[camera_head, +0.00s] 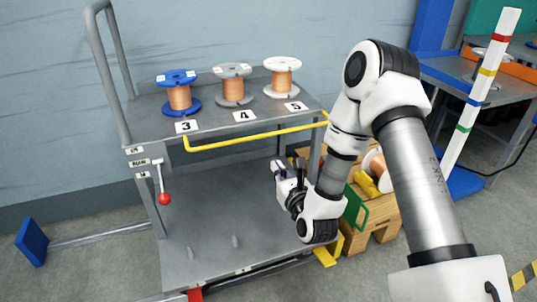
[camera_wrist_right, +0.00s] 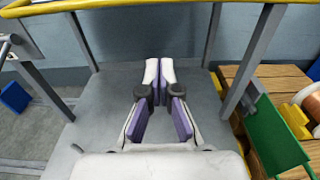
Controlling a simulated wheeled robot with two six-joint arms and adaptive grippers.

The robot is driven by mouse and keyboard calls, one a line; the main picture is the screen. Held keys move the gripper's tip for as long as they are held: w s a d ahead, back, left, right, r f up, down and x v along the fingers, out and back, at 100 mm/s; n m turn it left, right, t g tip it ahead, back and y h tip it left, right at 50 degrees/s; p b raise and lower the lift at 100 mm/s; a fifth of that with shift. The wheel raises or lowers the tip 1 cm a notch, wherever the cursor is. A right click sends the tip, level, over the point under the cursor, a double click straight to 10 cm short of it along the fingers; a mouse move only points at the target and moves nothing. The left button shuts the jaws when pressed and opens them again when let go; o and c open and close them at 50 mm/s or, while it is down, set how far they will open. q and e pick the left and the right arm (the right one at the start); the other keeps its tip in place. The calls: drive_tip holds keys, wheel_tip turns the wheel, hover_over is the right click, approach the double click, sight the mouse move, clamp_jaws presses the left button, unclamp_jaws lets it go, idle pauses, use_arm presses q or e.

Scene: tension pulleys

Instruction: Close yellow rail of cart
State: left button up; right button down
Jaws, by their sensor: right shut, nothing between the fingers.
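The grey cart (camera_head: 190,225) stands against the wall, with an upper shelf and a lower shelf. Its yellow rail (camera_head: 250,137) runs along the front of the upper shelf, a little below the shelf edge. The rail also crosses the top of the right wrist view (camera_wrist_right: 140,4). My right gripper (camera_head: 278,167) is below the rail near its right part, over the lower shelf, and apart from the rail. In the right wrist view its fingertips (camera_wrist_right: 159,68) are together with nothing between them. My left gripper is not in view.
Three copper wire spools, blue-flanged (camera_head: 179,98), grey (camera_head: 234,87) and white (camera_head: 282,80), stand on the upper shelf behind labels 3, 4 and 5. A red-knobbed lever (camera_head: 163,190) hangs at the left post. A wooden pallet (camera_head: 385,215) with a green bracket (camera_head: 354,207) stands right.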

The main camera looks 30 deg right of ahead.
drive_tip(key=w+d+r+b, duration=0.1)
drive_tip(key=w+r+b, duration=0.1)
drive_tip(key=w, duration=0.5)
drive_tip(key=shift+d+r+b, duration=0.3)
drive_tip(key=shift+r+b, duration=0.1)
drive_tip(key=shift+r, duration=0.3)
